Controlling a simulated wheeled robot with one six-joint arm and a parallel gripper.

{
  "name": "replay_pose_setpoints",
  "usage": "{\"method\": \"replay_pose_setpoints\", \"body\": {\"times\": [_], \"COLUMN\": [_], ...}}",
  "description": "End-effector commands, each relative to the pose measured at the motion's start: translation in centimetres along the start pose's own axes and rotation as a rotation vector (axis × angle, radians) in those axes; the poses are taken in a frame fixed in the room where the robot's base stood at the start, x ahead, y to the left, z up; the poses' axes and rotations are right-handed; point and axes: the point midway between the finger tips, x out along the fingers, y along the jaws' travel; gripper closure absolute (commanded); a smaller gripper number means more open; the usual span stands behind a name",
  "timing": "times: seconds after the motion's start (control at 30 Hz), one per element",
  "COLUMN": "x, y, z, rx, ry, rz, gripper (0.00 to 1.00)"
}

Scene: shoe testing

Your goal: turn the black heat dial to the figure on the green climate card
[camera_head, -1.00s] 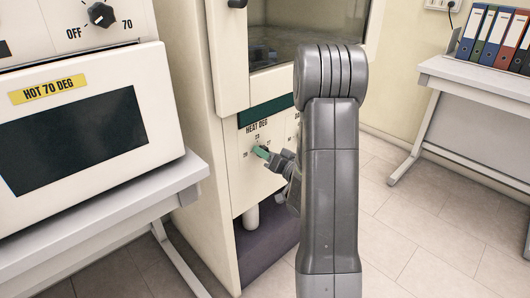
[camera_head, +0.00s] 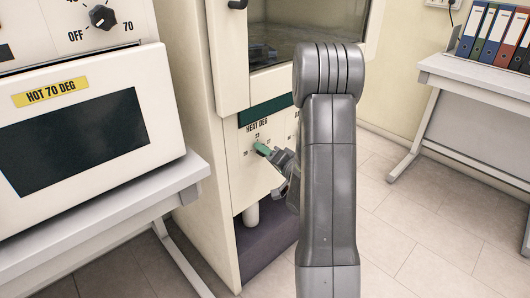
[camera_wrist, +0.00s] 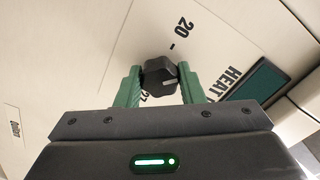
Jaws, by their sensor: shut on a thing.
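The black heat dial (camera_wrist: 159,78) sits between my gripper's two green fingers in the wrist view. A pale pointer mark shows on its face, toward the right. The figure 20 (camera_wrist: 176,35) is printed above it, and a figure partly hidden by the left finger is below left. In the head view my gripper (camera_head: 263,149) has its green fingers at the white panel (camera_head: 248,176) under the HEAT DEG label (camera_head: 257,125), and hides the dial. My gripper is shut on the dial. A dark green strip (camera_head: 266,112) is above the label; I read no figure on it.
An oven (camera_head: 160,110) with a HOT 70 DEG label and its own black knob (camera_head: 103,17) stands on a bench (camera_head: 110,212) at left. A table (camera_head: 450,72) with several binders stands at the right. Tiled floor between is clear.

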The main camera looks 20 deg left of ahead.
Motion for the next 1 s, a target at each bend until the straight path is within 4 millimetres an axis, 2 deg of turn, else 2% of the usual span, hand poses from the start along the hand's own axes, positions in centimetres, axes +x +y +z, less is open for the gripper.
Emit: {"method": "replay_pose_setpoints", "body": {"times": [0.13, 0.17, 0.27, 0.53, 0.67, 1.0], "x": [0.0, 0.0, 0.0, -0.1, -0.8, -7.2], "y": [0.0, 0.0, 0.0, 0.0, 0.1, 0.1], "z": [0.0, 0.0, 0.0, 0.0, -0.1, -0.2], "rx": [-0.001, -0.001, -0.001, -0.001, -0.001, 0.001], "ry": [0.001, 0.001, 0.001, 0.001, 0.002, 0.005], "rz": [0.000, 0.000, 0.000, 0.000, 0.002, 0.004], "gripper": [0.88, 0.61, 0.43, 0.43, 0.43, 0.43]}}
